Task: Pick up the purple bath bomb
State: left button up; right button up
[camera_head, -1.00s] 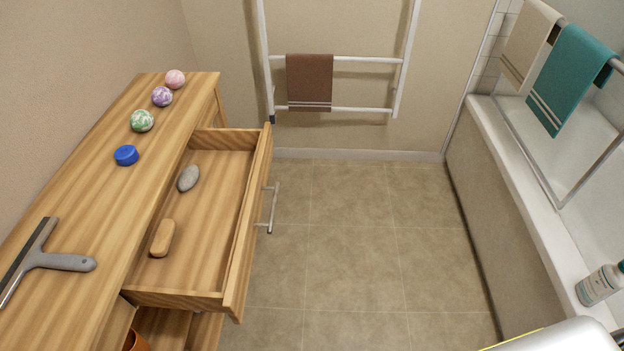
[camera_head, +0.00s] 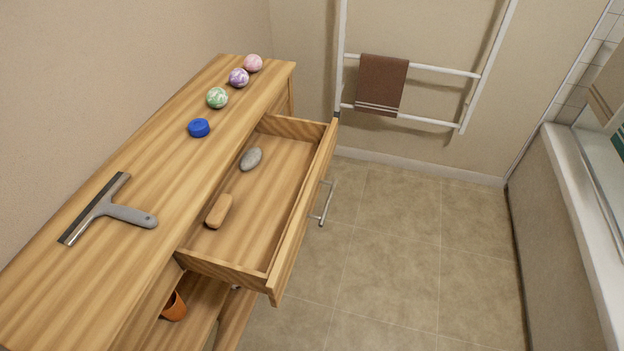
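The purple bath bomb (camera_head: 239,78) is a small purple-and-white marbled ball. It sits on the wooden cabinet top (camera_head: 150,170), towards the far end, between a pink ball (camera_head: 253,63) behind it and a green-and-white ball (camera_head: 217,97) in front of it. Neither of my grippers shows in the head view, so nothing is seen touching the bath bomb.
A blue round puck (camera_head: 199,127) and a grey squeegee (camera_head: 118,212) lie on the cabinet top. An open drawer (camera_head: 305,205) juts out to the right, holding a grey stone (camera_head: 250,159) and a tan bar (camera_head: 219,211). The tiled floor (camera_head: 400,240) beside it is clear.

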aim_at(239, 77)
jog(key=i+l+u, duration=0.15)
jog(key=i+l, duration=0.15)
jog(key=i+l+u, duration=0.1)
jog(key=i+l, duration=0.15)
jog(key=l, duration=0.2)
jog(key=i+l+u, duration=0.15)
jog(key=i+l, duration=0.15)
jog(key=l, duration=0.1)
